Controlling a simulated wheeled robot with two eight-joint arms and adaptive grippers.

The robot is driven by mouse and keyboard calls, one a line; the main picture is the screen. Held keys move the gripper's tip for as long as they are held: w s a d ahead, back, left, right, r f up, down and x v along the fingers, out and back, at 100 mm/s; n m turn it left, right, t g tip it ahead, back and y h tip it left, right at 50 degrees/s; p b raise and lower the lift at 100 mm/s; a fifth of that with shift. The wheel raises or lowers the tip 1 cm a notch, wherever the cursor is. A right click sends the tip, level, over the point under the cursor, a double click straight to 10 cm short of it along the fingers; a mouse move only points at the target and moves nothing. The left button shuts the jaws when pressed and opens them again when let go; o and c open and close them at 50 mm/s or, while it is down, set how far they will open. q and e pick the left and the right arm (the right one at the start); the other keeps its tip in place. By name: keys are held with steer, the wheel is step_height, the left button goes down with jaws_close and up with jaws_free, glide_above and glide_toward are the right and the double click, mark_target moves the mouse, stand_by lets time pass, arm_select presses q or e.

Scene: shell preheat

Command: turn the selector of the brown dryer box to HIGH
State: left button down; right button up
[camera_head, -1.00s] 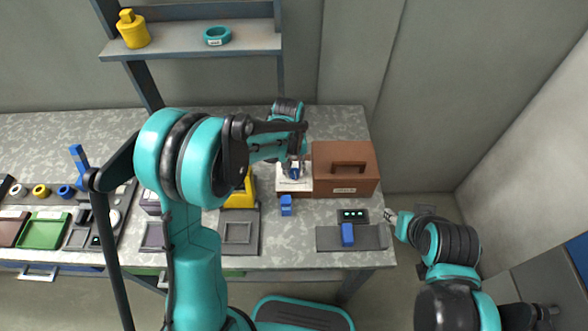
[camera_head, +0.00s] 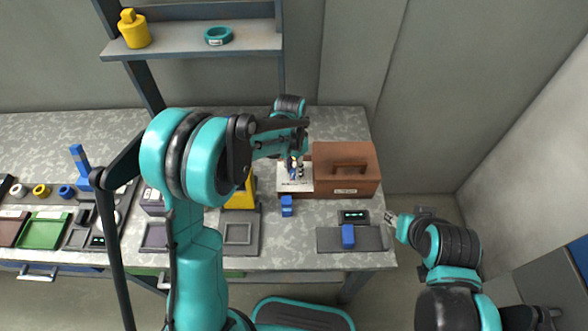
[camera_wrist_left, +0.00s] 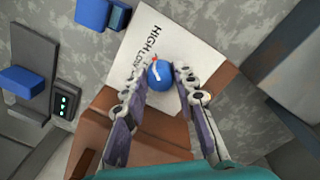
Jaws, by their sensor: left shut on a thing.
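The brown dryer box (camera_head: 362,160) stands at the back right of the table. A white plate (camera_head: 300,185) lies at its left side and also shows in the left wrist view (camera_wrist_left: 195,40), printed HIGH and LOW. The round blue selector knob (camera_wrist_left: 158,75) sits on this plate, with a white pointer mark and a small red mark beside it. My left gripper (camera_head: 295,172) is over the plate, its two fingers (camera_wrist_left: 162,78) closed around the knob. I cannot tell exactly which word the pointer meets.
A blue block (camera_head: 287,206) stands in front of the plate. A grey tray (camera_head: 372,238) with another blue block (camera_head: 348,236) and a small lit display (camera_head: 354,217) is at the front right. Trays and coloured parts fill the left side.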

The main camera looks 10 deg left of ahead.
mark_target(293, 170)
arm_select(q)
steer(key=shift+m, duration=0.8)
steer(key=c, duration=1.2)
jaws_free()
steer(key=shift+r, duration=0.15)
steer(key=r, duration=1.1)
steer(key=shift+w+a+r, duration=0.2)
steer(key=shift+w+r, duration=0.05)
steer(key=shift+r, duration=0.1)
